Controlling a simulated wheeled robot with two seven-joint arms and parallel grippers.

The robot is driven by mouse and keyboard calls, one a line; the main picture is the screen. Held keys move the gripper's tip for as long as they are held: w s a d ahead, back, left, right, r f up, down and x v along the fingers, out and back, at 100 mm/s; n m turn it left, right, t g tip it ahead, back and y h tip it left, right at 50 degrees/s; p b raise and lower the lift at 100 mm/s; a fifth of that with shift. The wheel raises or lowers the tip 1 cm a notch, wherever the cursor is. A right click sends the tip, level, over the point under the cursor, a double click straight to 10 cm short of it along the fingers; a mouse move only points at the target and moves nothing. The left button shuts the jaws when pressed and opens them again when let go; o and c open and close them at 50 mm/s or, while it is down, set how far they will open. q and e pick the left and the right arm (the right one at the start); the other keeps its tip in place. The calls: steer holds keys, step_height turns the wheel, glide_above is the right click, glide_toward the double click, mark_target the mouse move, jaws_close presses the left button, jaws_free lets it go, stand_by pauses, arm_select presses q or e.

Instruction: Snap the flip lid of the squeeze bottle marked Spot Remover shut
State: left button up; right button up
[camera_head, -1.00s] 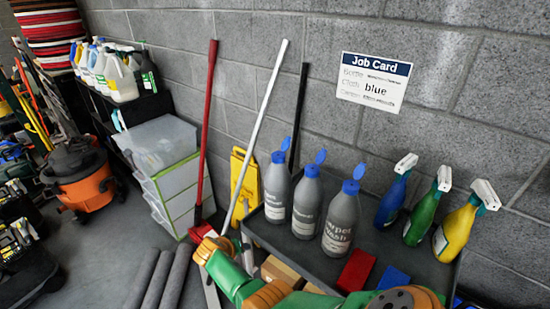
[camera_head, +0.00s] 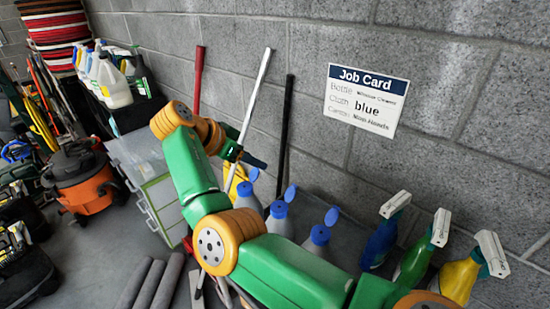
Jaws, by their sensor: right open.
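Three grey squeeze bottles with blue caps stand in a row: a left bottle (camera_head: 246,202), a middle bottle (camera_head: 279,222) and a right bottle (camera_head: 317,245). Each flip lid stands up open: the left lid (camera_head: 254,174), the middle lid (camera_head: 290,193) and the right lid (camera_head: 331,216). My green and orange arm hides their lower parts and labels, so I cannot tell which is Spot Remover. My right gripper (camera_head: 250,160) is open, in front of and above the left bottle in the picture; contact is not visible. My left gripper is not in view.
Blue (camera_head: 381,243), green (camera_head: 416,259) and yellow (camera_head: 458,278) spray bottles stand to the right. A red pole (camera_head: 198,80), a white pole (camera_head: 255,95) and a black pole (camera_head: 285,130) lean on the block wall behind. A job card (camera_head: 367,99) hangs above.

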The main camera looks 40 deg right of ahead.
mark_target(256, 170)
steer(key=f+p, duration=0.2)
steer(key=shift+w+d+f, duration=0.15)
steer(key=shift+d+f, duration=0.3)
steer(key=shift+f, duration=0.15)
steer(key=shift+d+f, duration=0.25)
steer(key=shift+d, duration=0.1)
steer(key=shift+d+f, duration=0.25)
steer(key=shift+d, duration=0.3)
steer(key=shift+a, duration=0.1)
steer(key=c, duration=0.7)
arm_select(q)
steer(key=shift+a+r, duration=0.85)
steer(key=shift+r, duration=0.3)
arm_select(e)
steer(key=shift+a+r, duration=0.1)
steer(key=shift+a, duration=0.15)
jaws_close()
